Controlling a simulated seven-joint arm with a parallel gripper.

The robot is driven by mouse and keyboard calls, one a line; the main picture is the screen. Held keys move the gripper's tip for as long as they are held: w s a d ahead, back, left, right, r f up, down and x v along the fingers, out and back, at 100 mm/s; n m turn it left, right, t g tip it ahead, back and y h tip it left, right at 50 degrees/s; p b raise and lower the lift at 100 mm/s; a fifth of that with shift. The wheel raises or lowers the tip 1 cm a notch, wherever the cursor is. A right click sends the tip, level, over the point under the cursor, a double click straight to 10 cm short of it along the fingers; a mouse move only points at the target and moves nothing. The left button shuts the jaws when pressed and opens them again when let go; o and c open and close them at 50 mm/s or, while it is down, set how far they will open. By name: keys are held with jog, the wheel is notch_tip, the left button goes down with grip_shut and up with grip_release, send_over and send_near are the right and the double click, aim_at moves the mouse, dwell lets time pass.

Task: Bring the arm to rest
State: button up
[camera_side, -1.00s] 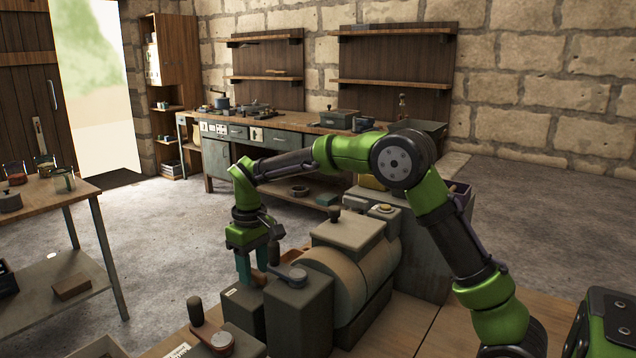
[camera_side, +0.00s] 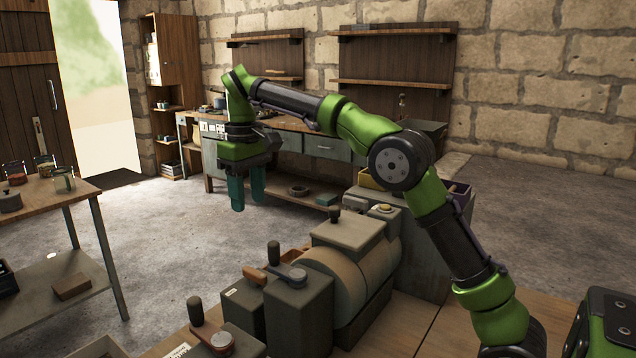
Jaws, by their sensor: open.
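My green arm reaches in from the right, and my gripper (camera_side: 247,200) hangs with its teal fingers pointing down. The fingers are apart, with nothing between them. It is in the air above and behind the engine belt drive (camera_side: 345,270), clear of it. The drive has a large tan drum, grey boxes and a lever with a dark upright knob (camera_side: 273,254). A brown handle (camera_side: 256,275) lies on the grey box at its left. The belt itself cannot be made out.
A side table (camera_side: 75,190) stands at the left, and a long workbench (camera_side: 290,122) runs along the back wall. The floor between them is clear.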

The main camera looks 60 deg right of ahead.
jog(key=shift+r, duration=0.1)
jog(key=s+r+m+t, duration=0.1)
jog(key=s+r+t, duration=0.15)
jog(key=s, duration=1.05)
jog(key=s+a+f+m+t+y, duration=0.2)
jog(key=s+f+m+t, duration=0.1)
jog(key=s+f, duration=0.7)
jog(key=shift+s+a+t, duration=0.15)
jog(key=shift+s+t, duration=0.7)
jog(key=shift+s, duration=0.35)
